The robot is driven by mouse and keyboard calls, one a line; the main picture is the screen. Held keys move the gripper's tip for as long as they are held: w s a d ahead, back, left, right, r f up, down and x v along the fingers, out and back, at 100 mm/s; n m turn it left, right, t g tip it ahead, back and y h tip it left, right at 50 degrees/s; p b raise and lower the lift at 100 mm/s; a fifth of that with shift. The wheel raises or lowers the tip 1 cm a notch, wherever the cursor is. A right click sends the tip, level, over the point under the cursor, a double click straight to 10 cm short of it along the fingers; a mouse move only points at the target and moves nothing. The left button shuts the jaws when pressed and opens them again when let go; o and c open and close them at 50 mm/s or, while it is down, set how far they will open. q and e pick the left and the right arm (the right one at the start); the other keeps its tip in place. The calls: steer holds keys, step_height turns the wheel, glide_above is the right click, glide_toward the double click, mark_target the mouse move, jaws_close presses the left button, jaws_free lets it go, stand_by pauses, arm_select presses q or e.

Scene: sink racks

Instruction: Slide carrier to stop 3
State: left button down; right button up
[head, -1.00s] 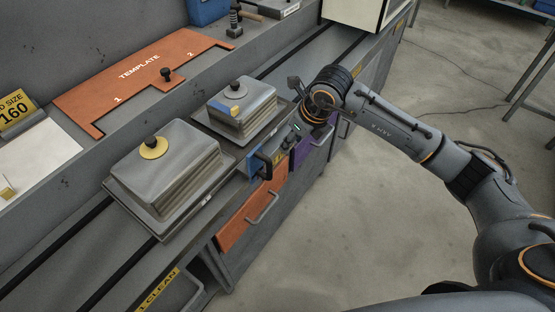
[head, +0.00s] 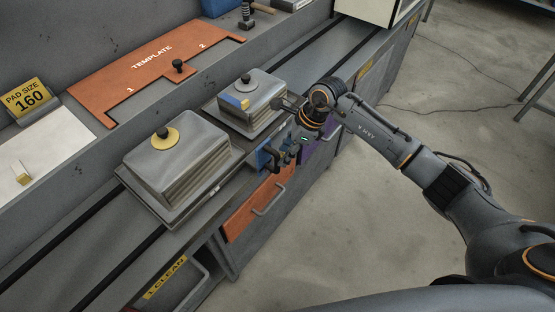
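The carrier (head: 152,212) is a long grey plate on the bench rails. It bears two grey metal stacks: a nearer one (head: 190,150) with a yellow-ringed black knob and a farther one (head: 262,90) with a blue patch and black knob. A blue bracket with a grey handle (head: 268,157) sits on the carrier's front edge. My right gripper (head: 287,122) is beside the farther stack, close to the bracket's right end. Its fingers are small and partly hidden, so I cannot tell its opening or contact. My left gripper is not in view.
An orange template plate (head: 105,92) marked 1 and 2 lies on the shelf behind. A "PAD SIZE 160" sign (head: 27,98) stands at left. Orange (head: 250,222) and purple (head: 318,148) drawer fronts are below the bench. A pale box (head: 375,8) stands at the far end.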

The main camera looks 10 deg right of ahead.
steer(key=p+x, duration=0.1)
steer(key=x, duration=0.5)
steer(key=shift+f, duration=0.1)
steer(key=shift+c, duration=0.4)
jaws_close()
